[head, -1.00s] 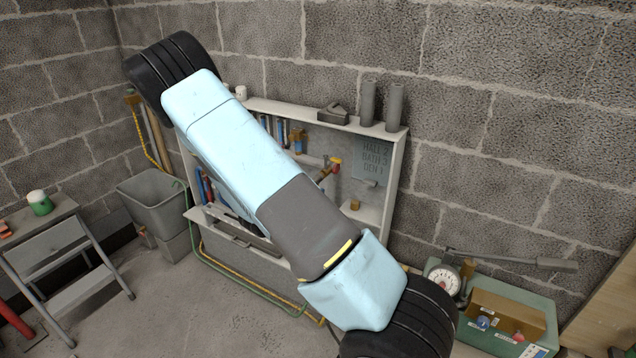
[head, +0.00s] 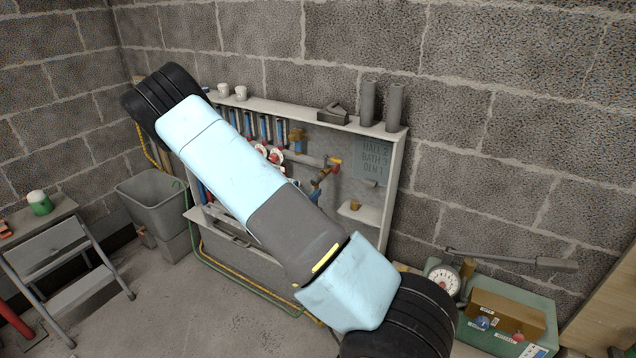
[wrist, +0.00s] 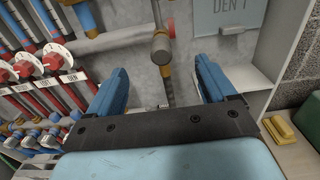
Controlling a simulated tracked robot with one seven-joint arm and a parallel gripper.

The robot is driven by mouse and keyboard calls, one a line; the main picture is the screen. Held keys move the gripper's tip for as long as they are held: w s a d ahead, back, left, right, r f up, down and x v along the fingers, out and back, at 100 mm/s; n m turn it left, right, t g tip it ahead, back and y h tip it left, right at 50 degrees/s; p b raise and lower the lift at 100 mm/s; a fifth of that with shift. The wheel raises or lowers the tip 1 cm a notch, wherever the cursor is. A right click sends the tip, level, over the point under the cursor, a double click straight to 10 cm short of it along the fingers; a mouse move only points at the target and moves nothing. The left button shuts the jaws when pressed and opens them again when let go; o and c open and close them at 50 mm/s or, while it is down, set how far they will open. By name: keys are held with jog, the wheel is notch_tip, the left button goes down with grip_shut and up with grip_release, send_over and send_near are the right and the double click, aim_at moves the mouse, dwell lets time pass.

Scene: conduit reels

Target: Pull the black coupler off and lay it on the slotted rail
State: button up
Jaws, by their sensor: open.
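My gripper (wrist: 160,66) is open in the wrist view, its two blue fingers spread with nothing held between them. Ahead of the gap is a vertical pipe run with a grey-and-brass fitting (wrist: 161,48). A narrow dark piece (wrist: 169,88) shows below that fitting, partly hidden by the gripper body; I cannot tell whether it is the black coupler. In the head view my arm covers much of the cabinet. A grey ledge with dark gaps (head: 228,233) at the cabinet's lower front may be the slotted rail; I cannot be sure.
The white cabinet (head: 398,165) stands against the block wall. A manifold with red-and-white dials (wrist: 52,62) is at left in the wrist view. A yellow block (wrist: 285,130) lies on the right shelf. A green case (head: 545,312) with a gauge stands at right; a grey bin (head: 150,190) at left.

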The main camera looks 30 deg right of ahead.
aim_at(313, 183)
jog(key=shift+x, duration=3.45)
jog(key=shift+s, duration=0.1)
jog(key=shift+d, duration=0.1)
grip_shut()
jog(key=shift+v, duration=3)
